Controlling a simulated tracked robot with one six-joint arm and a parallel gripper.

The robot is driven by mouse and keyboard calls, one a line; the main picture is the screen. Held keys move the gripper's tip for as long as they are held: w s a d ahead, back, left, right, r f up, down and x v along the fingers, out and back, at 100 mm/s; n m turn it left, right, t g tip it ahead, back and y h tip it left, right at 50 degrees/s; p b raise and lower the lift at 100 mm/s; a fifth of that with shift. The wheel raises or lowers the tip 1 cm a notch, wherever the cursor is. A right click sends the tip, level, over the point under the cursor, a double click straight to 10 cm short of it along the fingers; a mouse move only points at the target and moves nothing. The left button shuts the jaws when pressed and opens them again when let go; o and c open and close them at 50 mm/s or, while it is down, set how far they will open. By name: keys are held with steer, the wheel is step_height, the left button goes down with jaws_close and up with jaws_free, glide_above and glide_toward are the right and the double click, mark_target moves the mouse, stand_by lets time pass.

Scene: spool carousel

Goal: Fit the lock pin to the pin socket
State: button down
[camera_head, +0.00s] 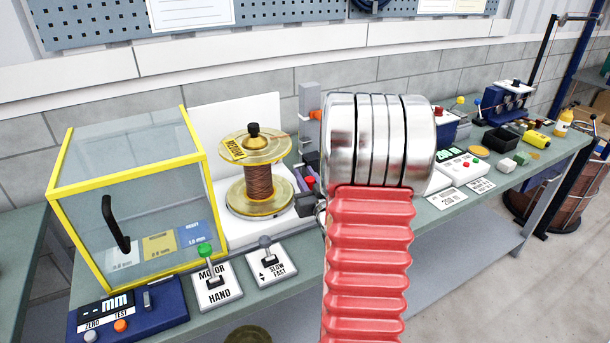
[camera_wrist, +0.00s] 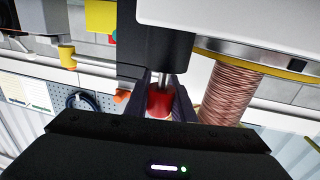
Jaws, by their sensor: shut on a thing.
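In the wrist view my gripper (camera_wrist: 161,86) is shut on the lock pin (camera_wrist: 159,104), gripping its red head between two dark fingers. The pin's short metal shaft points away from the fingers toward a dark block (camera_wrist: 155,40). I cannot tell whether the shaft's tip is inside that block, and no socket hole shows. In the head view a red knob, apparently the pin's head (camera_head: 310,183), shows just left of my arm's silver rings. My gripper is mostly hidden there behind my arm. The copper-wound spool (camera_head: 258,184) stands upright close to the left.
A yellow-framed clear guard box (camera_head: 130,200) stands left of the spool. Lever panels (camera_head: 215,287) and a blue gauge box (camera_head: 128,312) line the bench front. A grey post (camera_head: 309,98) rises behind. Cards and small parts fill the bench at right.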

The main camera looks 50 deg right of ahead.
steer(key=shift+f, duration=0.75)
stand_by(0.3)
steer(key=c, duration=1.4)
jaws_free()
steer(key=shift+c, duration=0.2)
